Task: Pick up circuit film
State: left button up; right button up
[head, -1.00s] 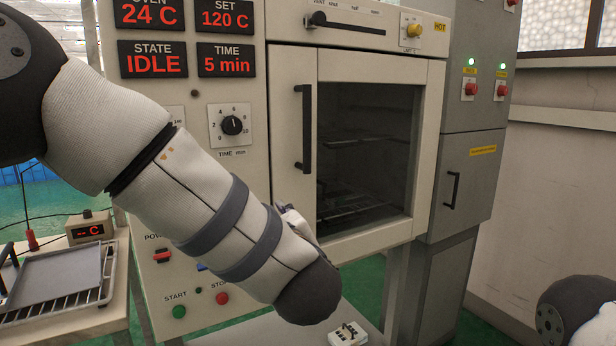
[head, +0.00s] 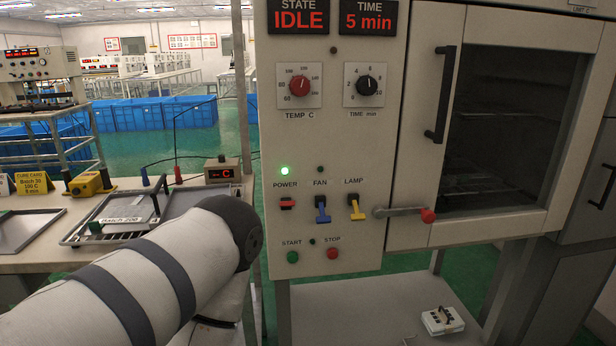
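I cannot make out a circuit film for certain. On the bench at the left of the head view, a grey sheet or tray (head: 122,207) lies on a wire rack, with a small label at its front edge. A flat grey tray (head: 25,232) lies to its left, and another grey plate (head: 195,197) lies to its right, partly behind my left arm. My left arm comes in from the lower left and bends down at the bench's right end. Its gripper is hidden or out of frame. My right gripper is out of view.
The oven (head: 330,130) stands at centre and right, its door (head: 500,120) closed, its display reading IDLE. A small white box (head: 442,320) sits on the low shelf (head: 350,310).

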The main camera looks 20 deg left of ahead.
aim_at(133, 214)
jog(key=u, duration=3.25)
jog(key=z, duration=1.35)
jog(key=i+j+z, duration=0.2)
jog(key=j+z, duration=0.3)
jog(key=j, duration=0.25)
jog(key=j+z, duration=0.45)
jog(key=j, duration=0.3)
jog(key=j+z, duration=0.5)
jog(key=j, duration=0.3)
